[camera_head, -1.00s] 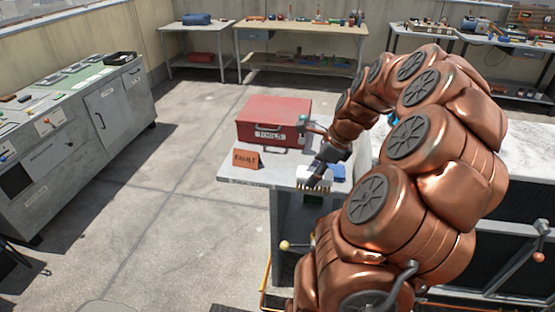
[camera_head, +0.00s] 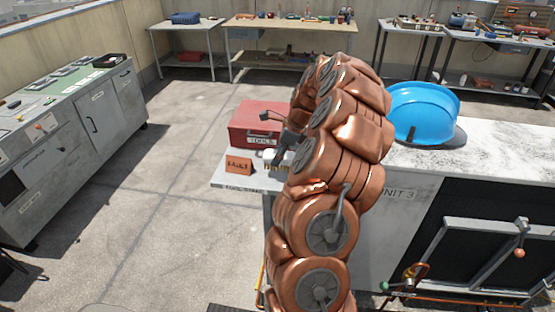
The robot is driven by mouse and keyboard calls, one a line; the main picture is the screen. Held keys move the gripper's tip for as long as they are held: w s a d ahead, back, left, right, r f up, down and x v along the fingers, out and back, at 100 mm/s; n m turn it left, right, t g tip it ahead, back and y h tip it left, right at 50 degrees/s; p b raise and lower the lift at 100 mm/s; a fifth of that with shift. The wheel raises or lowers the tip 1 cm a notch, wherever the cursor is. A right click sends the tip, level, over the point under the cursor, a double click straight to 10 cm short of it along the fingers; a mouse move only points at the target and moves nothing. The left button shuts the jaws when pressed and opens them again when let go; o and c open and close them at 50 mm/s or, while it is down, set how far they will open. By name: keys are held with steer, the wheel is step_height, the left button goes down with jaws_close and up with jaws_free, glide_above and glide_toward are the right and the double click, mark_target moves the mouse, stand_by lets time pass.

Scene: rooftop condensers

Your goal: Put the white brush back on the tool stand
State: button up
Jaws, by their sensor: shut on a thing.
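The white brush (camera_head: 270,157), with pale brown bristles pointing down, is at my gripper (camera_head: 283,150), which is shut on it. The gripper's fingers are small and dark, and partly hidden by my arm. The tool stand (camera_head: 228,183) is a light grey table; the brush is over its top, just right of the orange FAULT sign and in front of the red toolbox. I cannot tell whether the bristles touch the top. My arm hides the stand's right part.
The red TOOLS box (camera_head: 256,124) and the orange FAULT sign (camera_head: 239,165) stand close left of the brush. A blue tub (camera_head: 424,112) sits on the pale-topped unit (camera_head: 480,150) at right. A grey control cabinet (camera_head: 75,140) stands at left. The floor between is clear.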

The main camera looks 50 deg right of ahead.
steer(key=shift+w, duration=0.35)
steer(key=shift+f+p, duration=0.85)
steer(key=shift+f, duration=0.95)
steer(key=o, duration=1.2)
steer(key=shift+d+r, duration=0.15)
steer(key=b+v, duration=0.3)
steer(key=v, duration=0.8)
steer(key=shift+s+r, duration=0.2)
steer(key=shift+r, duration=0.1)
